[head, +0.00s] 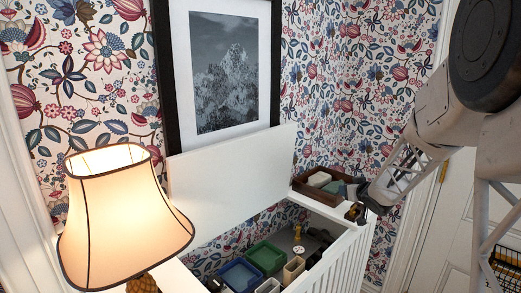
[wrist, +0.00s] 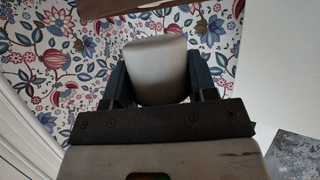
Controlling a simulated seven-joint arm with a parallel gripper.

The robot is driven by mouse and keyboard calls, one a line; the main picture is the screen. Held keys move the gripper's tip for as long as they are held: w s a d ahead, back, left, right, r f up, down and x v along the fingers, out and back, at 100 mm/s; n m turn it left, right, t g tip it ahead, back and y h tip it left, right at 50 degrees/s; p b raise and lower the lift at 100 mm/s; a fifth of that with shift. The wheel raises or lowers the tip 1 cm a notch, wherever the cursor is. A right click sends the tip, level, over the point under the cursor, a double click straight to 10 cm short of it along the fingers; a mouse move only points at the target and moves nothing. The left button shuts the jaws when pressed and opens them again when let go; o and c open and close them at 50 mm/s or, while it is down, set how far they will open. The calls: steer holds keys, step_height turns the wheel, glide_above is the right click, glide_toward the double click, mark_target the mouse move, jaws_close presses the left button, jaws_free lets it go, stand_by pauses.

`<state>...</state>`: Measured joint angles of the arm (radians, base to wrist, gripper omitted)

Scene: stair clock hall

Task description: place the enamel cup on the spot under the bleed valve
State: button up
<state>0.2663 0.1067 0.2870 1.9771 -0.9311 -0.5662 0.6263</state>
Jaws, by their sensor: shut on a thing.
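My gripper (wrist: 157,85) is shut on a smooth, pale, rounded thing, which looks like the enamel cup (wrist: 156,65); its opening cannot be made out. In the head view my gripper (head: 357,212) is a dark shape at the right end of the white slatted cabinet, and the cup cannot be made out there. A small brass and grey fitting (head: 298,249), possibly the bleed valve, stands inside the open cabinet, to the left of and below my gripper. The spot under it cannot be made out.
The cabinet holds a green tray (head: 266,256), a blue tray (head: 239,275) and a beige box (head: 293,269). Its white lid (head: 230,170) stands raised behind. A wooden tray (head: 313,193) sits beside my gripper. A lit lamp (head: 122,215) stands at left.

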steer(key=w+a+r+m+h, duration=0.1)
steer(key=w+a+m+h, duration=0.1)
steer(key=a, duration=1.2)
steer(key=shift+w+a+r+m+h, duration=0.2)
steer(key=shift+w+m+h, duration=0.15)
steer(key=shift+w, duration=0.5)
